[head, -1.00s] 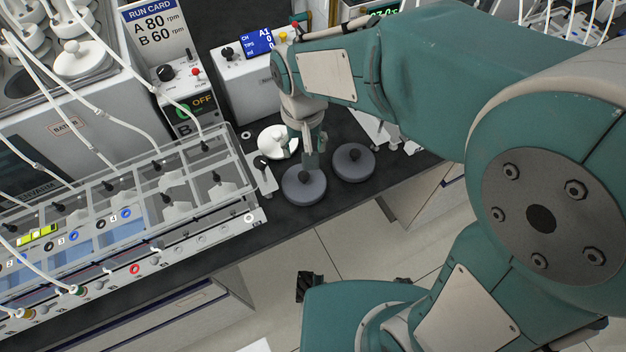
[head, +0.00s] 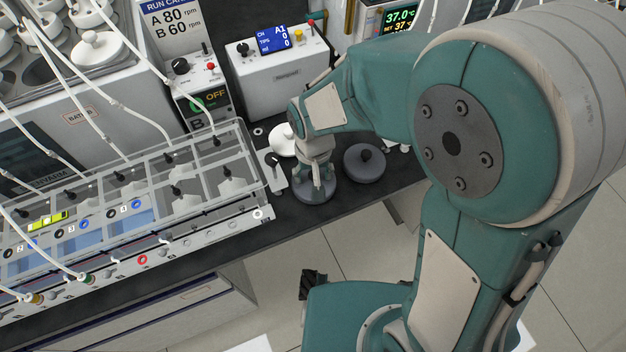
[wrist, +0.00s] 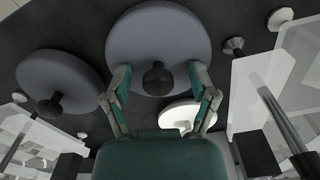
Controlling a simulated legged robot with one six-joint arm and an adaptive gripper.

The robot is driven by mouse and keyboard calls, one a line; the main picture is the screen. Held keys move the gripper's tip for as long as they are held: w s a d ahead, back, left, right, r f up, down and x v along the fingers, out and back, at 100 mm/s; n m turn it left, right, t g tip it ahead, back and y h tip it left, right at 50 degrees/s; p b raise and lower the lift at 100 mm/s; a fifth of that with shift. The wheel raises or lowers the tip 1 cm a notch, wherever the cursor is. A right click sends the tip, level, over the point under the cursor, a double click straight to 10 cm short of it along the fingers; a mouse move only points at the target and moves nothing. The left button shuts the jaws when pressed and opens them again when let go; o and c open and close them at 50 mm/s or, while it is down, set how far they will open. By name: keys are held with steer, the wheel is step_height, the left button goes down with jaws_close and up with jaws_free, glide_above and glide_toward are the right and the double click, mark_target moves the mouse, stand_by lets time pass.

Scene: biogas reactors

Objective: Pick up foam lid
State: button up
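Two dark grey round lids with black knobs lie on the black bench. They look like the foam lids. My gripper (head: 318,188) is over the nearer lid (head: 312,197), pointing down. In the wrist view this lid (wrist: 150,35) is straight ahead, and its black knob (wrist: 157,78) shows between the fingertips. My gripper (wrist: 160,82) is open, with a gap on each side of the knob. The second lid (head: 377,166) lies just to the right, and it shows at the left in the wrist view (wrist: 60,70).
A white lid (head: 281,138) lies close behind the gripper. A clear-topped rack (head: 230,185) stands to the left, near the lids. A white control box (head: 280,80) stands behind. The bench's front edge is close to the lids.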

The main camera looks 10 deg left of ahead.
jaws_close()
steer(key=shift+r, duration=0.1)
steer(key=shift+r, duration=0.25)
step_height(320, 180, up, 2)
steer(key=shift+r, duration=0.2)
steer(key=s+d+r, duration=0.7)
steer(key=s+r, duration=0.3)
steer(key=s, duration=0.2)
steer(key=shift+d, duration=0.15)
steer(key=shift+s, duration=0.15)
